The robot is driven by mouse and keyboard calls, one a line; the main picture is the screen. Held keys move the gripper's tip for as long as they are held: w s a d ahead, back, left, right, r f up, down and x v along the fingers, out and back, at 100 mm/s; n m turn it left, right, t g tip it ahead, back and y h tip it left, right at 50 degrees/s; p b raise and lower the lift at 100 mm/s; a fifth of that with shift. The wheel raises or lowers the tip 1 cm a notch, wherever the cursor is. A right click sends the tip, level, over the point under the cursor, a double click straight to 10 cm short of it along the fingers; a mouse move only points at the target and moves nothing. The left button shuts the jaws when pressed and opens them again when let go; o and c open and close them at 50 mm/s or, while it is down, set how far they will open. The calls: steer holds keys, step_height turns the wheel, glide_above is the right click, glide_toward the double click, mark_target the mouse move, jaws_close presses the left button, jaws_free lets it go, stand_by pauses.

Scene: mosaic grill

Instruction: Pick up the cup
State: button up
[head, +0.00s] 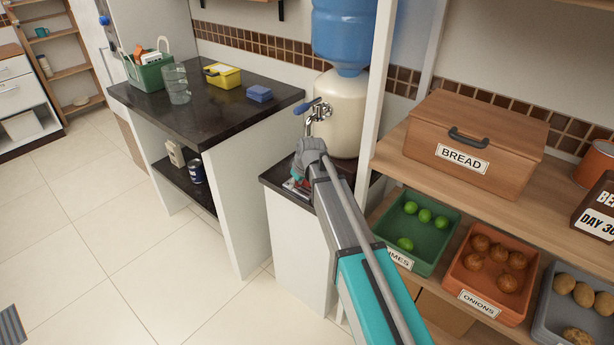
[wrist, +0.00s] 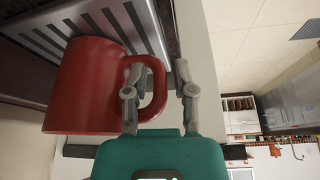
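The red cup (wrist: 88,88) is large at the left of the wrist view, and its handle (wrist: 158,88) points right toward my gripper (wrist: 158,92). One finger is at the handle's opening, the other just beyond its outer side. The handle's outer bar lies between the fingers, with gaps showing, so my gripper is open. Whether either finger touches the handle cannot be told. In the head view my gripper (head: 300,172) is low in front of the water dispenser's tap; my arm hides most of the cup there.
The water dispenser (head: 342,112) stands behind my gripper, its metal tap (head: 318,113) just above. A slatted metal drip tray (wrist: 105,30) is close to the cup. The dark counter (head: 222,108) at left holds a glass (head: 175,84). Shelves with a bread box (head: 475,140) and bins stand at right.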

jaws_close()
steer(key=shift+r, duration=0.1)
stand_by(0.6)
steer(key=shift+r+p, duration=0.9)
steer(key=shift+p, duration=0.15)
steer(key=s+d+r+p, duration=0.4)
steer(key=s+r+p, duration=0.7)
steer(key=s, duration=0.2)
steer(key=shift+s, duration=0.2)
steer(key=shift+r, duration=0.1)
